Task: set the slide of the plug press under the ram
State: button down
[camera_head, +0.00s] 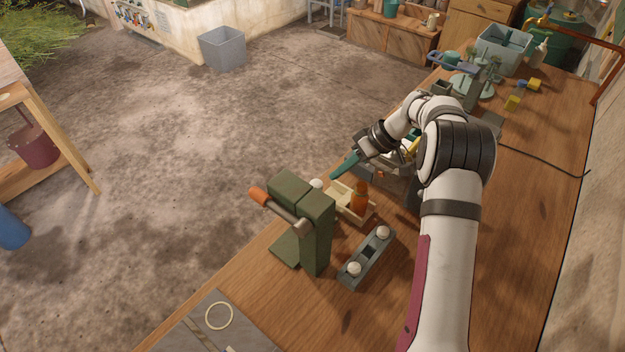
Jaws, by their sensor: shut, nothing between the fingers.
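A green press-like stand (316,236) with an orange-handled lever and a flat green base stands at the near left of the table; I take it for the plug press. A grey-green bar (367,259) with two white knobs and a dark square opening between them lies to its right, apart from the stand; it may be the slide, but I cannot tell for sure. The ram is not clearly visible. My gripper (345,165), with teal fingers, is shut and empty, beyond the press and above a small tray. My arm hides part of the table middle.
The small pale wooden tray (337,194) stands behind the press, with an amber bottle (359,197) at it. A grey mat (205,325) with a pale ring lies at the near edge. A pale bin (503,48) and a green stand crowd the far end. The table's right side is mostly clear.

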jog(key=x, duration=1)
jog(key=shift+f, duration=0.1)
jog(key=shift+s+a, duration=0.1)
jog(key=s+a, duration=0.6)
jog(key=s, duration=0.1)
jog(key=shift+a, duration=0.4)
jog(key=w+v, duration=0.1)
jog(key=v, duration=0.9)
jog(key=shift+s+d, duration=0.15)
jog(key=shift+s, duration=0.05)
